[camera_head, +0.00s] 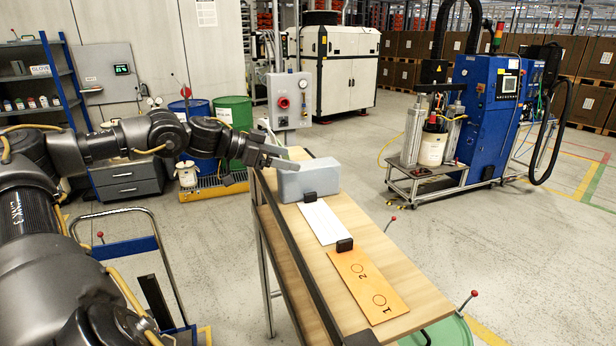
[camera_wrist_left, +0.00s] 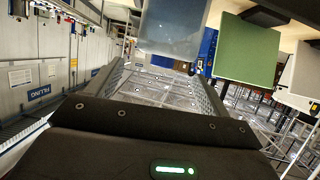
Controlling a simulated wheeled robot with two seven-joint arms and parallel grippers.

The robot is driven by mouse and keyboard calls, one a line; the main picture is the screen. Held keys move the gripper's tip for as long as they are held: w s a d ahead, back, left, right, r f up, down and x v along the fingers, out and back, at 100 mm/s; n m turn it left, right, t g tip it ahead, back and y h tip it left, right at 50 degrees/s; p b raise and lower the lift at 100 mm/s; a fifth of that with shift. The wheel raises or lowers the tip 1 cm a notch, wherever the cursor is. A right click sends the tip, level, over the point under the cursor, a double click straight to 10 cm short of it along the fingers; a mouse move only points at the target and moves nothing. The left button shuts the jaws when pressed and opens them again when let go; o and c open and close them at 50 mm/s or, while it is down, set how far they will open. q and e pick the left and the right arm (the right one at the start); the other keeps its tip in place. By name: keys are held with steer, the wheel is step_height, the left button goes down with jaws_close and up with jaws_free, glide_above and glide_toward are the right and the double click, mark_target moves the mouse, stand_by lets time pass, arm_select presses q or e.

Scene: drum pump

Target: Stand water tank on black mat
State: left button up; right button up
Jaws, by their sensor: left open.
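The water tank appears to be the pale grey, box-shaped container (camera_head: 312,181) at the far end of the wooden table. A grey-blue box face also shows at the top of the left wrist view (camera_wrist_left: 172,28), and I take it to be the same container. My left gripper (camera_head: 288,162) is at the container's upper left edge in the head view. In the left wrist view its two fingers (camera_wrist_left: 155,85) are spread, with nothing between them. I cannot tell whether a finger touches the container. I cannot make out a black mat. My right gripper is not in view.
The narrow wooden table (camera_head: 375,250) holds a white sheet (camera_head: 323,222), an orange board (camera_head: 366,284) marked 1 and 2, and small black blocks (camera_head: 345,245). A blue pump machine (camera_head: 486,115) stands at right behind a low metal cart. The floor between is clear.

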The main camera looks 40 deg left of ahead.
mark_target(308, 164)
arm_select(q)
steer(key=p+x, duration=0.1)
steer(key=p, duration=0.1)
steer(key=p+x, duration=0.1)
steer(key=p, duration=0.1)
steer(key=shift+w+d+r, duration=0.1)
steer(key=shift+w+d, duration=0.2)
steer(key=shift+w, duration=0.05)
steer(key=shift+w+a+f+b, duration=0.15)
steer(key=shift+w+f+b, duration=0.05)
steer(key=shift+f+b, duration=0.5)
steer(key=shift+w+f+b, duration=0.1)
steer(key=shift+w+b, duration=0.05)
steer(key=shift+b, duration=0.15)
steer(key=shift+w+d, duration=0.25)
steer(key=shift+d, duration=0.15)
steer(key=shift+w+d+b, duration=0.1)
steer(key=shift+w+b, duration=0.2)
steer(key=shift+b, duration=0.05)
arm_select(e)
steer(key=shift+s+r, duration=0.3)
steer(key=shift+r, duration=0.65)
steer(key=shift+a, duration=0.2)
arm_select(q)
steer(key=shift+s, duration=0.1)
steer(key=shift+c, duration=0.3)
